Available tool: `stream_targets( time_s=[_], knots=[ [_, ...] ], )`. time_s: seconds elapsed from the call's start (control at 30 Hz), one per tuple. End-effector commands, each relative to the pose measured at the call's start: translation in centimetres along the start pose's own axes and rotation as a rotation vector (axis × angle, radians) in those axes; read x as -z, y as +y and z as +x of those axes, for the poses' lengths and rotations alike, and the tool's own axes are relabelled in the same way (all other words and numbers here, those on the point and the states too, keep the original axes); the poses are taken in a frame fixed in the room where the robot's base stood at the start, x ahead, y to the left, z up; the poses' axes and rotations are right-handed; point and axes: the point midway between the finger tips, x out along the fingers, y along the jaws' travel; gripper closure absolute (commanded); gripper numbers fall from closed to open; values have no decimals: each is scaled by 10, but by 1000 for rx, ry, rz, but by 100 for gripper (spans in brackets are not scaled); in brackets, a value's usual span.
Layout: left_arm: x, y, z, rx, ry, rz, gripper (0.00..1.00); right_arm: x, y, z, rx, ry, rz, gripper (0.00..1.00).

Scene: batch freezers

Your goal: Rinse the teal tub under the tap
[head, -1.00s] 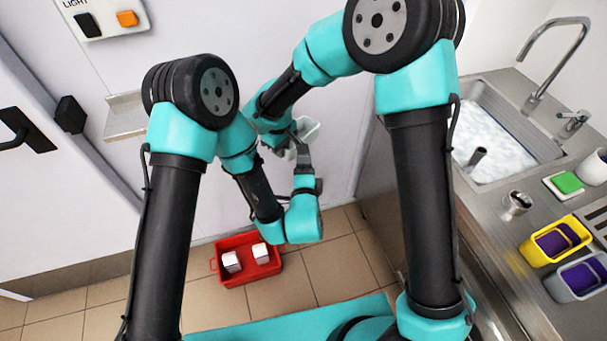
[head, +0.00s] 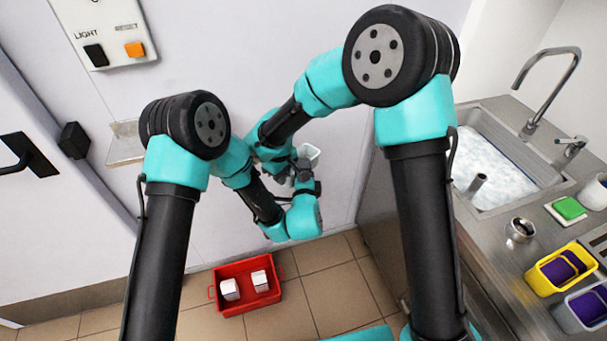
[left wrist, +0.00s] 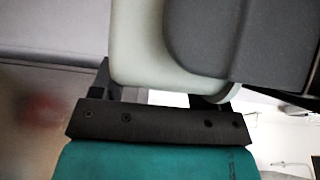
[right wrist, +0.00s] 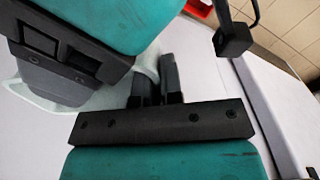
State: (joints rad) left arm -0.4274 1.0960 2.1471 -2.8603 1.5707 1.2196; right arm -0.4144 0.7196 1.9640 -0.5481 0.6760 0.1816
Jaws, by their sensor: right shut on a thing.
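The tub (head: 309,152) is pale, whitish green, and is held in the air between my two arms in front of the pale wall. My right gripper (right wrist: 157,80) is shut on the tub's thin wall; its fingers are close together there in the right wrist view. My left gripper (left wrist: 157,92) has its fingers wide apart, close by the tub, which fills the space ahead of it in the left wrist view (left wrist: 138,45). I cannot tell whether they touch. A dark grey surface beside the tub wall hides part of it.
The sink (head: 500,160) with its curved tap (head: 545,85) is in the counter at right. A green sponge (head: 569,208), a metal cup (head: 520,230) and a yellow tub (head: 540,281) stand nearby. A red crate (head: 235,307) with white cartons is on the floor.

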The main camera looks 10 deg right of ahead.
Motion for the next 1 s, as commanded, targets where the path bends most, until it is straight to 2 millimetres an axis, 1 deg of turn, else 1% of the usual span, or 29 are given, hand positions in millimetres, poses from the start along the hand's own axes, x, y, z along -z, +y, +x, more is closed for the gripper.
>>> stream_targets(
  time_s=[0.03, 0.3, 0.33, 0.6, 0.87, 1.0],
  knots=[
    [0, 0, 0, 0, 0, 0, 36, 0, 0, 0, 0, 0, 0, 100],
    [0, -1, 0, 2, 0, 0, 62, 0, 0, 0, 0, 0, 0, 100],
    [0, -1, 0, 2, 0, 0, 64, 0, 0, 0, 0, 0, 0, 90],
    [0, -1, 0, 1, 0, 0, 63, 0, 0, 0, 0, 0, 0, 64],
    [0, 0, 0, 1, 0, 0, 63, 0, 0, 0, 0, 0, 0, 63],
    [0, 0, 0, 1, 0, 0, 63, 1, 0, -7, -1, 3, 0, 63]
  ],
)
